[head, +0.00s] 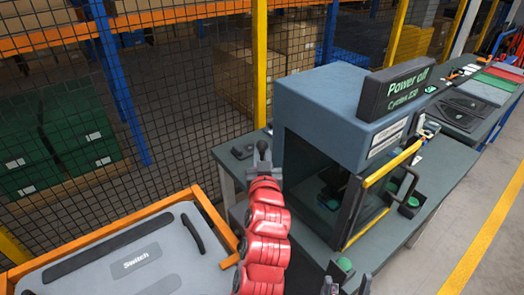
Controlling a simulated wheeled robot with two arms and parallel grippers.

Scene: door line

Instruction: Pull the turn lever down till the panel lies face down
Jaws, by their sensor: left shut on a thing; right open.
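The panel (90,278) is a light grey board marked "Switch" at the lower left, with its labelled face showing, set in an orange frame (207,207). A dark bar handle (193,233) is on its right part. My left gripper (262,152) is at the top of the red arm, to the right of the frame's upper corner. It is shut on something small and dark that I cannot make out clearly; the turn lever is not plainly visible. My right gripper (346,286) shows only its fingertips at the bottom edge, spread apart and empty.
A mesh fence (180,90) runs behind. Floor is clear at the lower right.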

